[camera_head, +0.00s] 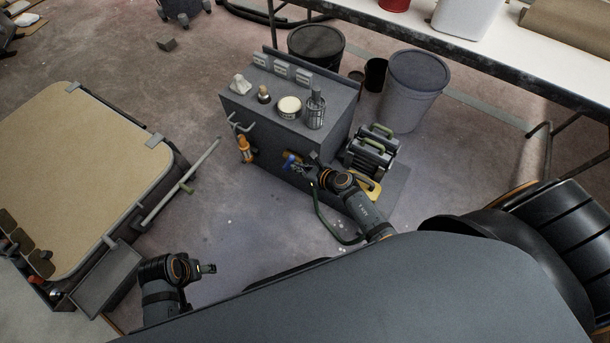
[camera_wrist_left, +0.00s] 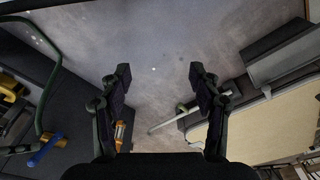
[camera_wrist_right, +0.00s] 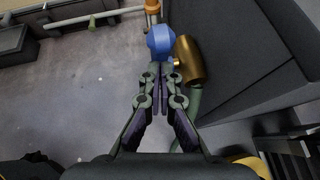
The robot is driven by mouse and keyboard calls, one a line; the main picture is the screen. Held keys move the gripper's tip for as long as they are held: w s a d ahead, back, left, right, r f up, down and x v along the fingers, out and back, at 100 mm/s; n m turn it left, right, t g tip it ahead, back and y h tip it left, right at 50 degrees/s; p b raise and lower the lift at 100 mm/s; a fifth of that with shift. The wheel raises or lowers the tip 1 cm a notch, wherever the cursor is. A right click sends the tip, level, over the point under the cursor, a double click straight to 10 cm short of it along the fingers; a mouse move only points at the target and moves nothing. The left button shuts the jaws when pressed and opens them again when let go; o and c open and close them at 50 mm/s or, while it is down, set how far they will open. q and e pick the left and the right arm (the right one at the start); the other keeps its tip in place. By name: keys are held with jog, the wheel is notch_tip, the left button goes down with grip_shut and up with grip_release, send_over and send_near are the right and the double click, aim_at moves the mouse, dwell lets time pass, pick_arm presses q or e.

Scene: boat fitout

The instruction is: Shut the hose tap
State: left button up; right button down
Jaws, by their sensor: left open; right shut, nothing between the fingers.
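The hose tap has a brass body (camera_wrist_right: 190,60) and a blue handle (camera_wrist_right: 161,41), and sits on the side of a dark grey cabinet. The blue handle also shows in the head view (camera_head: 291,160) and in the left wrist view (camera_wrist_left: 45,150). A green hose (camera_head: 325,222) runs down from the tap to the floor. My right gripper (camera_wrist_right: 157,78) is shut and empty, its tips right at the blue handle; I cannot tell whether they touch. My left gripper (camera_head: 208,268) is open and empty, low over the floor, away from the tap; its spread fingers show in the left wrist view (camera_wrist_left: 157,76).
The grey cabinet (camera_head: 270,122) carries small jars and a wire holder on top. An orange tool (camera_head: 244,149) hangs on its front. A tan-topped table (camera_head: 80,180) is at left. Floor between is clear.

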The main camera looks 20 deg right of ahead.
aim_at(290, 162)
pick_arm(q)
jog(key=s+a+f+p, duration=0.1)
jog(key=f, duration=0.5)
jog(key=s+a+f+p, duration=0.1)
jog(key=a+f+p, duration=0.1)
jog(key=f, duration=0.3)
jog(key=shift+s+f+y, duration=0.3)
jog(key=shift+s+f, duration=0.05)
pick_arm(e)
jog(key=shift+w+a+r, duration=0.6)
jog(key=shift+w+r, duration=0.15)
jog(key=shift+w, duration=0.1)
pick_arm(q)
jog(key=shift+f, duration=0.1)
